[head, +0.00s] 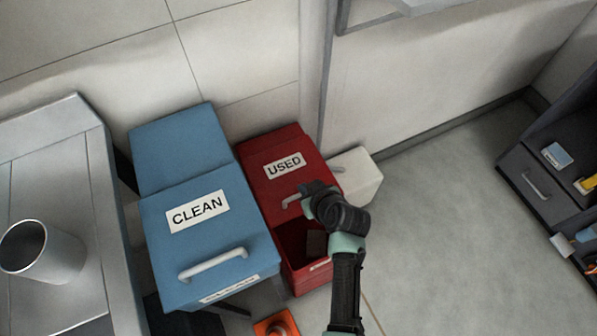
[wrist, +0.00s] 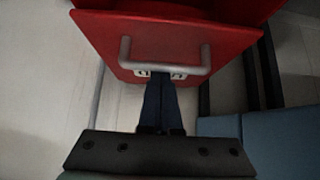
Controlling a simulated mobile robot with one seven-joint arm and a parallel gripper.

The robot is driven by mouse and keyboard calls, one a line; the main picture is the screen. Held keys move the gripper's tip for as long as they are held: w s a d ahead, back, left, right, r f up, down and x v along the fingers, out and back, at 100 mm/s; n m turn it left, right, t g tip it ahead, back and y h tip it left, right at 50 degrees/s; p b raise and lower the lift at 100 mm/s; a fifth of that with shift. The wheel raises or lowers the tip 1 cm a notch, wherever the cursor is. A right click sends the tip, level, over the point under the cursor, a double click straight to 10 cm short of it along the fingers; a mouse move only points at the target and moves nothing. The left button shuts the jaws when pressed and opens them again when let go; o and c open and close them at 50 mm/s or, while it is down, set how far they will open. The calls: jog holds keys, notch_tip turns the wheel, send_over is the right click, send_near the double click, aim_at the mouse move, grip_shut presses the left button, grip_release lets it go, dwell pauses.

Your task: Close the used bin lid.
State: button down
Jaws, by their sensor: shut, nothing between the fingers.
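The used bin (head: 284,277) is red, and its lid (head: 270,180) bears the label USED and a grey handle (head: 295,198). The lid is not fully closed: a dark opening (head: 290,232) shows below its front edge. In the wrist view the red lid (wrist: 180,38) fills the top, with the handle (wrist: 165,70) across it. My gripper (head: 308,200) is at the lid's front edge, right by the handle. Its fingers (wrist: 160,85) are shut and empty, with tips close to the handle. I cannot tell whether they touch it or the lid.
The blue clean bin (head: 205,245) stands close on the left with its lid down. A steel counter (head: 85,300) with a metal cup (head: 45,255) is at far left. An orange cone (head: 277,325) stands in front, and a white box (head: 355,175) is right.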

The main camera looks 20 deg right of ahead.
jog(key=s+p, duration=0.1)
jog(key=s, duration=1.2)
jog(key=shift+d+f+p, duration=0.15)
jog(key=shift+d+p, duration=0.05)
jog(key=shift+p, duration=0.2)
jog(key=shift+s, duration=0.15)
